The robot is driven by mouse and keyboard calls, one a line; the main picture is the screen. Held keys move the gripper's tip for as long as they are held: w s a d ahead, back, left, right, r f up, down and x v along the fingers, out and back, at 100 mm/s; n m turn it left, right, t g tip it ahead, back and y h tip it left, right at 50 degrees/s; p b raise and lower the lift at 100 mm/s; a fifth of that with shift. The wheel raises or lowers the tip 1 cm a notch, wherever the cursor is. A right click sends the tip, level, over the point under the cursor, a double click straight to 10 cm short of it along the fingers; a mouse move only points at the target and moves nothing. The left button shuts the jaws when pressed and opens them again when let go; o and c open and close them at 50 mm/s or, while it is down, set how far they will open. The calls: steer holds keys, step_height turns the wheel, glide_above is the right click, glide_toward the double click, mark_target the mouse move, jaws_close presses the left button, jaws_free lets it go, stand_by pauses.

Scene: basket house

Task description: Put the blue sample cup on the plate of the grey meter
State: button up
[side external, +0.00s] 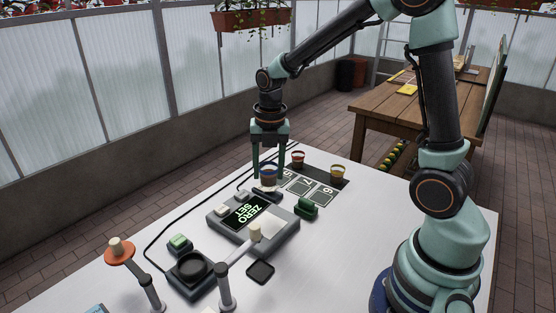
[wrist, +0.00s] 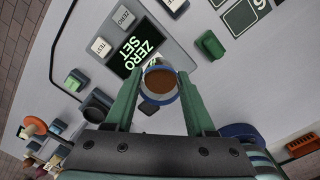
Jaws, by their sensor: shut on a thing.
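The blue sample cup (side external: 268,173) has a blue rim and brown contents, seen from above in the wrist view (wrist: 159,84). My gripper (side external: 268,177) is shut on it, with a green finger on either side, as the wrist view also shows (wrist: 158,78). The cup looks upright and is just beyond the far edge of the grey meter (side external: 288,234) in the side view. The meter's screen reads ZERO SET, with light buttons beside it. A dark part shows just below the cup. I cannot tell whether this is the plate, or whether the cup touches it.
A red cup (side external: 298,158) and a yellow cup (side external: 338,173) stand on a dark numbered mat (side external: 299,187). A green block (side external: 307,208) sits right of the meter. A round black dish (side external: 192,267), a post (side external: 225,286) and an orange-topped stand (side external: 120,252) are in front.

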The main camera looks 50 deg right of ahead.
steer(key=shift+n, duration=0.5)
steer(key=shift+s+a+f, duration=0.4)
steer(key=shift+a+f, duration=0.25)
steer(key=shift+f, duration=0.75)
steer(key=shift+s+a+f, duration=0.45)
steer(key=shift+a+f, duration=0.2)
steer(key=shift+f, duration=0.8)
steer(key=shift+s+a+f, duration=0.4)
steer(key=shift+a+f, duration=0.25)
steer(key=shift+f, duration=0.75)
steer(key=shift+f, duration=0.15)
steer(key=o, duration=1.6)
steer(key=shift+s+r, duration=0.15)
steer(key=shift+r, duration=3.85)
